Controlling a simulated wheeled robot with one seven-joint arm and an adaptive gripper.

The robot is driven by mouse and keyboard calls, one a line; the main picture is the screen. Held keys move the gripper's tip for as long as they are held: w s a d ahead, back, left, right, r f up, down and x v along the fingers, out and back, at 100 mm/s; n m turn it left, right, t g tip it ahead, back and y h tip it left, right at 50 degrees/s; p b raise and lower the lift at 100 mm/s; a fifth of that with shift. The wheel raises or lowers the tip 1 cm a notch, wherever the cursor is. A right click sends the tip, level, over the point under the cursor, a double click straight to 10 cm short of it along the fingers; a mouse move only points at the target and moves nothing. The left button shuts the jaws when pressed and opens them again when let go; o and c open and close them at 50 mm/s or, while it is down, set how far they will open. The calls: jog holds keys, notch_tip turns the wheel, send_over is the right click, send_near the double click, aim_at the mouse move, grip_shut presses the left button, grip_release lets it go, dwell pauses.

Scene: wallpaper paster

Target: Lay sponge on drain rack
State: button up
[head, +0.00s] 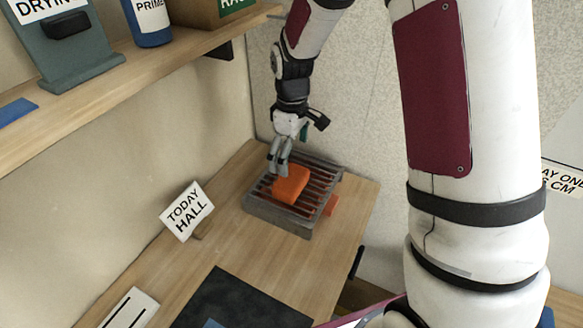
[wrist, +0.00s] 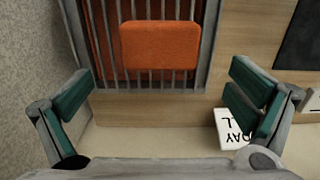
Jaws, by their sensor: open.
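The orange sponge (head: 291,184) lies flat on top of the grey slatted drain rack (head: 262,209). In the wrist view the sponge (wrist: 160,45) rests across the bars of the rack (wrist: 208,40). My gripper (head: 279,168) is just behind and to the left of the sponge in the head view. In the wrist view its two green-padded fingers (wrist: 160,98) stand wide apart with nothing between them. The sponge is apart from both fingers.
A "TODAY HALL" sign (head: 187,211) stands left of the rack on the wooden bench (head: 230,255). A dark mat (head: 235,300) lies nearer. A shelf (head: 110,92) with a blue bottle (head: 151,22) runs above at the left.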

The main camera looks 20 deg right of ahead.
jog(key=s+d+r+m+t, duration=0.1)
jog(key=s+r+m, duration=0.1)
jog(key=s+r, duration=0.55)
jog(key=s+d+r+m+t, duration=0.15)
jog(key=s+r, duration=0.25)
jog(key=r, duration=0.6)
jog(key=s+r+m+t, duration=0.2)
jog(key=s+m, duration=0.3)
jog(key=s, duration=1)
jog(key=shift+r, duration=0.6)
